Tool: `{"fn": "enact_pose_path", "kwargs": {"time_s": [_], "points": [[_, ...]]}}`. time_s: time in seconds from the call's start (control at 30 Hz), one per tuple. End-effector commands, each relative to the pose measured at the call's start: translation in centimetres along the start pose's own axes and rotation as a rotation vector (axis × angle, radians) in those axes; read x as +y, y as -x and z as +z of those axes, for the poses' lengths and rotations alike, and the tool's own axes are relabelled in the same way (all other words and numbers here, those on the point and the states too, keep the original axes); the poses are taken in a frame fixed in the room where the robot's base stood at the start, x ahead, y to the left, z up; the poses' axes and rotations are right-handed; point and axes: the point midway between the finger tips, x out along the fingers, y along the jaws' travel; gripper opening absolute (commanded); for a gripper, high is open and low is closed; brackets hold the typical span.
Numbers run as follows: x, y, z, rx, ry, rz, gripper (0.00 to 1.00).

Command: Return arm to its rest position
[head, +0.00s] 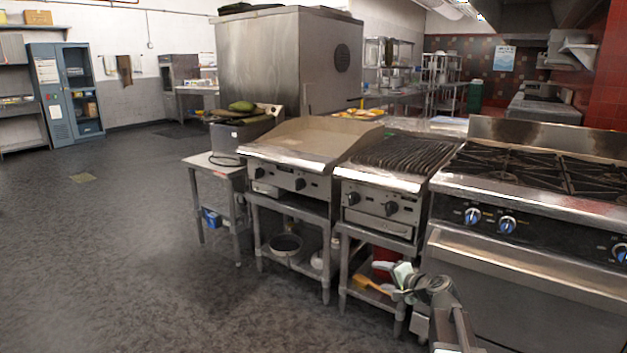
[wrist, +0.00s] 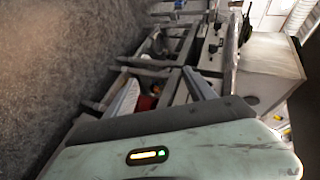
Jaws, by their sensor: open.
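My arm shows at the lower right of the head view, reaching up from the bottom edge. My gripper (head: 393,279) is at its end, in front of the lower shelf under the charbroiler (head: 388,187). In the wrist view my gripper (wrist: 161,88) shows as two grey fingers spread apart beyond the pale green wrist housing. It is open, and I see nothing held between the fingers.
The range (head: 535,215) stands close on the right. A flat griddle (head: 310,142) and small side table (head: 211,164) stand left of the charbroiler. A red container (head: 383,262) is on the lower shelf. The dark floor (head: 110,230) at left is clear.

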Motion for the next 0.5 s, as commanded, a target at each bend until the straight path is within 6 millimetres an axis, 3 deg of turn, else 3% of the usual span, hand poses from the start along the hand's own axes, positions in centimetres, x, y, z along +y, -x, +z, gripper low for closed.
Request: {"fn": "enact_pose_path", "kwargs": {"time_s": [0.03, 0.1, 0.23, 0.33, 0.5], "points": [[0.1, -0.9, 4.6, -0.076, 0.078, 0.047, 0.63], [1.1, -1.7, 10.3, -0.182, 0.200, 0.133, 0.63], [4.7, -0.6, 18.8, -0.369, 0.436, 0.323, 0.63], [8.7, 2.2, 21.9, -0.488, 0.600, 0.501, 0.63], [14.6, 8.6, 21.2, -0.614, 0.743, 0.787, 0.63]]}}
